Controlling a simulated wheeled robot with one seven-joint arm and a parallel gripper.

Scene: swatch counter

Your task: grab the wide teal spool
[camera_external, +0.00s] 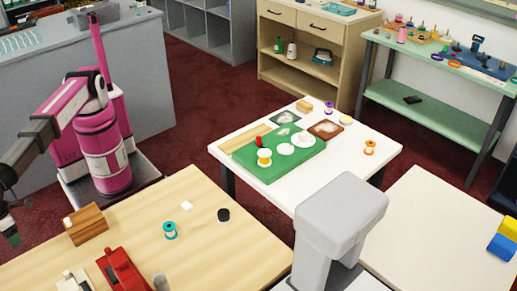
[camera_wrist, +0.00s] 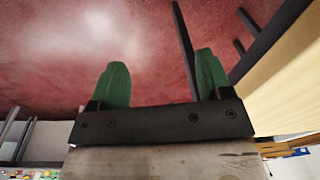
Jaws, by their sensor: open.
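A teal spool (camera_external: 170,230) with pale flanges stands upright on the light wood table in the external view. It is the only teal spool I make out on the tables, and nothing touches it. My gripper (camera_wrist: 160,80) has two green fingertips set well apart with nothing between them. In the external view my gripper (camera_external: 12,239) hangs at the far left edge, partly cut off, well to the left of the spool. The spool does not show in the wrist view, which has mostly red floor and dark table legs.
On the wood table (camera_external: 120,212), a wooden block (camera_external: 86,224) stands between my gripper and the spool. A red device (camera_external: 122,270) lies in front, a black spool (camera_external: 223,215) to the right, and a small white piece (camera_external: 187,205) behind. A grey column (camera_external: 335,225) rises at the right.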

